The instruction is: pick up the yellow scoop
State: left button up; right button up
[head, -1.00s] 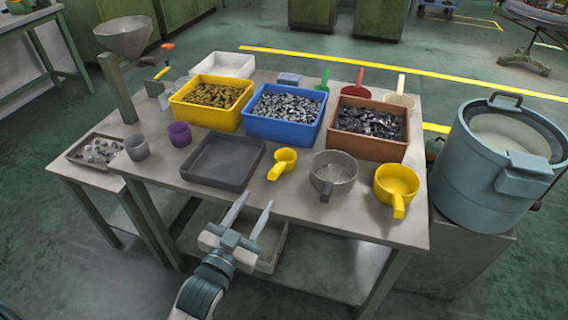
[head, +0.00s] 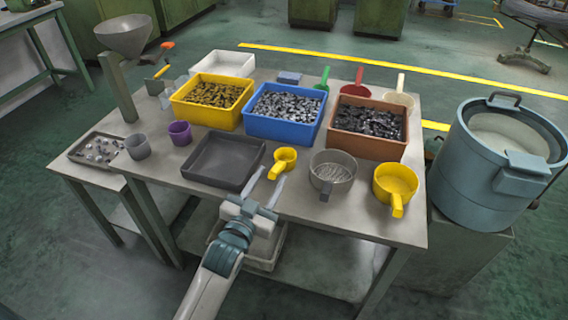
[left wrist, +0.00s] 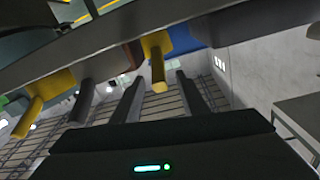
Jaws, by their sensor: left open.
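A small yellow scoop (head: 285,158) sits near the front of the table, its handle pointing toward me. It also shows in the left wrist view (left wrist: 154,47), its handle between and beyond my fingers. A larger yellow scoop (head: 396,182) stands at the front right of the table. It shows at the left of the left wrist view (left wrist: 46,93). My left gripper (head: 266,183) is open and empty at the table's front edge, with its fingertips just short of the small scoop's handle. I cannot tell their exact height. My right gripper is not in view.
A dark grey tray (head: 184,171) lies left of the small scoop and a grey scoop (head: 331,177) to its right. Yellow (head: 226,119), blue (head: 283,130) and brown (head: 366,147) bins of metal parts stand behind. A large grey-blue pot (head: 490,165) stands at the right.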

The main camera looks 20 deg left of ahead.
aim_at(280, 164)
pick_arm(q)
jog(key=shift+w, duration=0.7)
jog(key=w, duration=0.3)
jog(key=shift+d+f+p, duration=0.25)
jog(key=shift+p, duration=0.15)
jog(key=shift+w, duration=0.4)
jog(key=c, duration=0.9)
grip_shut()
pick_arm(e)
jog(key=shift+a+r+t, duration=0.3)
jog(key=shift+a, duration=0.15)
